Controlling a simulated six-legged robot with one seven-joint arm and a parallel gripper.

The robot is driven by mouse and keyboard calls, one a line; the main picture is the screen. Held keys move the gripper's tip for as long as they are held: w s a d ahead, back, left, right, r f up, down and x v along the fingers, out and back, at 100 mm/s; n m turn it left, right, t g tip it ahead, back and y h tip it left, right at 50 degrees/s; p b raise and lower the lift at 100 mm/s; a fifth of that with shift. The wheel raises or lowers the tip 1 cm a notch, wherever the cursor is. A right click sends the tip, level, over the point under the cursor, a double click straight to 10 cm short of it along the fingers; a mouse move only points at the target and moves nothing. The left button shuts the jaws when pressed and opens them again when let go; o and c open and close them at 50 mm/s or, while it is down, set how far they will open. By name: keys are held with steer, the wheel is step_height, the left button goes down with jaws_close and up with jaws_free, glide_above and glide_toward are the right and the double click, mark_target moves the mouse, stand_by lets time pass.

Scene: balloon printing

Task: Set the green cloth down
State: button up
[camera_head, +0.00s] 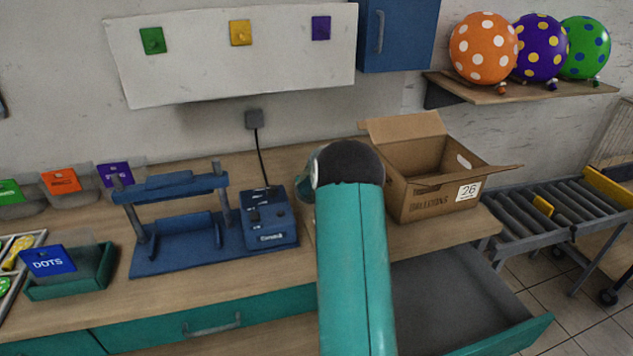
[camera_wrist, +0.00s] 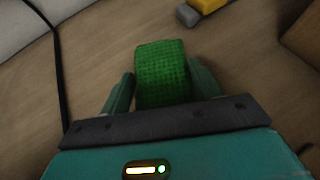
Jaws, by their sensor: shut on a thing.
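The green cloth (camera_wrist: 162,70) shows in the wrist view as a small textured green block between the two fingers of my gripper (camera_wrist: 161,95). The fingers are shut on it from both sides. The wooden tabletop (camera_wrist: 100,60) is seen beyond the cloth; I cannot tell whether the cloth touches it. In the head view my teal arm hides the gripper and the cloth.
A blue press (camera_head: 180,235) and its control box (camera_head: 270,220) stand left of my arm. An open cardboard box (camera_head: 430,190) stands to the right. A drawer (camera_head: 450,300) is open at the front right. A yellow and grey object (camera_wrist: 200,8) lies beyond the cloth.

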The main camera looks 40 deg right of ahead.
steer(key=shift+f, duration=0.55)
steer(key=o, duration=1.1)
